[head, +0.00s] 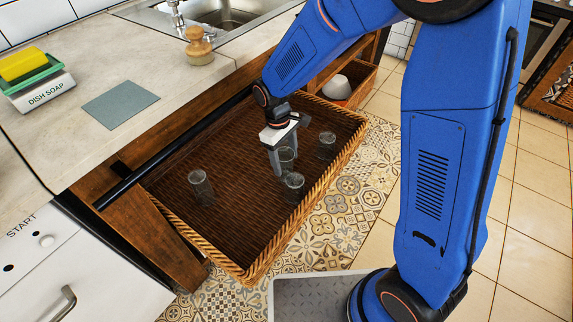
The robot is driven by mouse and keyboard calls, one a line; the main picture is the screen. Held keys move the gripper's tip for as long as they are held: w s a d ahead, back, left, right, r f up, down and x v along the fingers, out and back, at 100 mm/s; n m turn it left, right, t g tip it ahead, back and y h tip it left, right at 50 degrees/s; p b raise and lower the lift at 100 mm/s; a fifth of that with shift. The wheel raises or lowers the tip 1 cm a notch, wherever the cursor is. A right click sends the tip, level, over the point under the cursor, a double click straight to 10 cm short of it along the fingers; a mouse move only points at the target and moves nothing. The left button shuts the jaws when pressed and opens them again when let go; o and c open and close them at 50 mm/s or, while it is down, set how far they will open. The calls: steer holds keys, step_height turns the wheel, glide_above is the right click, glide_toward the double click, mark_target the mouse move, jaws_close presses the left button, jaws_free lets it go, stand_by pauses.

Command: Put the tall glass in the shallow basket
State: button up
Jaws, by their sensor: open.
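A wide, low wicker basket (245,268) is pulled out from under the counter, with several clear dark-tinted glasses standing in it. One glass (288,157) is right at my gripper (277,165). Another glass (293,188) stands just nearer, one (326,146) to the right, and one (201,188) at the left. I cannot tell from their size which is the tall glass. My gripper points down into the basket and is open. Its fingers overlap the middle glass in view; I cannot tell whether they touch it.
A second basket (363,85) behind holds a white bowl (337,87). The counter (60,135) on the left carries a dish soap caddy (38,88), a grey cloth (120,104) and a wooden brush (199,48) by the sink. A dark rail (150,172) runs along the counter's front. Tiled floor lies right.

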step_height(320, 180, up, 9)
steer(key=a, duration=0.1)
steer(key=shift+w, duration=0.4)
steer(key=s+d+r+m+t+y, duration=0.1)
steer(key=s+d+r+m, duration=0.15)
steer(key=d+r, duration=0.45)
steer(key=s+d+r+m+t+y, duration=0.15)
steer(key=s+d+r, duration=0.25)
steer(key=d, duration=0.5)
steer(key=s+d+r+m+t, duration=0.1)
steer(key=s+d+m, duration=0.2)
steer(key=s+d, duration=0.2)
steer(key=s+d+r+m+t+h, duration=0.1)
steer(key=s+d+m+t, duration=0.1)
steer(key=s+d, duration=0.4)
steer(key=s+m, duration=0.1)
steer(key=s, duration=0.3)
steer(key=shift+d+r, duration=0.3)
steer(key=shift+r, duration=0.05)
steer(key=shift+t, duration=0.25)
